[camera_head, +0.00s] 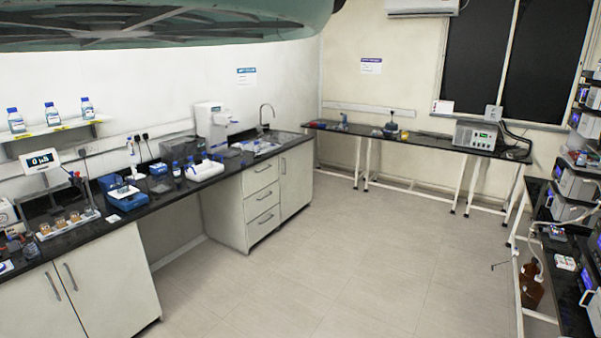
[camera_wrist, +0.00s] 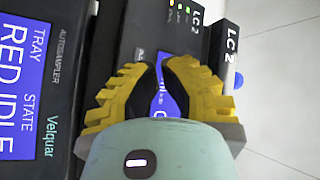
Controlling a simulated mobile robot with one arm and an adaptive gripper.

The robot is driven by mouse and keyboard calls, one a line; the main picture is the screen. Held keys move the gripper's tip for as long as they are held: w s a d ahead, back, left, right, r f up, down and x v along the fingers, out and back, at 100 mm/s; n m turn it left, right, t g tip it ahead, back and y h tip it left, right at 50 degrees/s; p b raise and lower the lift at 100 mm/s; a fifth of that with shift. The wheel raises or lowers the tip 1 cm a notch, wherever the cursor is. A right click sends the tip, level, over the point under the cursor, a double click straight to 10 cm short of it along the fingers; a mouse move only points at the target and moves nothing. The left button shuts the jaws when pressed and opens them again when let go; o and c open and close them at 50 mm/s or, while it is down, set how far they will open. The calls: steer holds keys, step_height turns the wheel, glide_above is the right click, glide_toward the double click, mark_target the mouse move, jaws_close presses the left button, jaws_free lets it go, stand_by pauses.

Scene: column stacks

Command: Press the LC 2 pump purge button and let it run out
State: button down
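In the wrist view, an LC 2 unit (camera_wrist: 145,25) with a dark front lies beyond my gripper (camera_wrist: 160,64). Small lit indicators (camera_wrist: 187,18) and white LC 2 lettering show on it, with part of a blue display between my fingers. A dark strip (camera_wrist: 224,42) also marked LC 2 runs along its right side. My gripper's yellow fingers have their dark tips close together, with nothing seen held. The tips hide part of the front. I cannot make out a purge button or whether the tips touch the unit. The head view does not show my gripper.
In the wrist view, an autosampler display (camera_wrist: 20,90) reading RED IDLE is at left, and a blue round part (camera_wrist: 238,80) sits right of the strip. In the head view, instruments (camera_head: 578,183) fill the right-hand bench. The middle floor (camera_head: 370,240) is clear.

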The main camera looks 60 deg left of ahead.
steer(key=shift+w+d+b, duration=0.3)
steer(key=shift+d+b, duration=0.45)
steer(key=shift+b, duration=0.25)
stand_by(0.9)
steer(key=shift+a, duration=0.1)
steer(key=shift+s+a, duration=0.3)
steer(key=shift+a, duration=0.4)
steer(key=a, duration=0.1)
steer(key=s+a, duration=0.1)
steer(key=a, duration=0.1)
steer(key=s+a, duration=0.1)
steer(key=shift+a+b, duration=0.3)
steer(key=shift+w+d, duration=0.1)
stand_by(0.8)
